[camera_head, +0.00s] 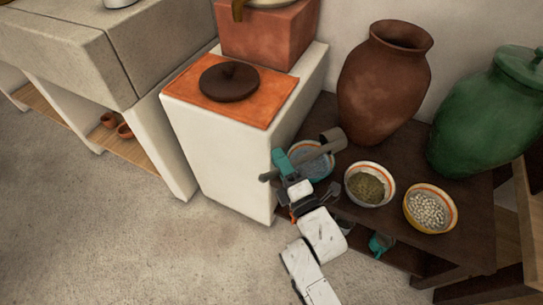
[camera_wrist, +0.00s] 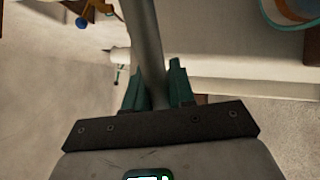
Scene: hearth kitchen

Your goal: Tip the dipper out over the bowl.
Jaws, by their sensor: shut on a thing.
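My gripper (camera_head: 287,170) is shut on the handle of a grey-brown dipper (camera_head: 333,139). The handle slants up to the right, and the cup is at its far end. In the wrist view the handle (camera_wrist: 145,45) runs between the two teal fingers (camera_wrist: 154,92), and the cup is out of view. In the head view the cup appears by the upper right rim of a bowl with bluish contents (camera_head: 318,170). The handle crosses in front of this bowl and hides part of it. I cannot tell the cup's height or what is in it.
A bowl of greenish grain (camera_head: 369,186) and a bowl of white beans (camera_head: 430,211) stand to the right on a dark low table (camera_head: 385,222). Behind are a brown jar (camera_head: 383,85) and a green lidded jar (camera_head: 490,115). A white block (camera_head: 222,150) stands left.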

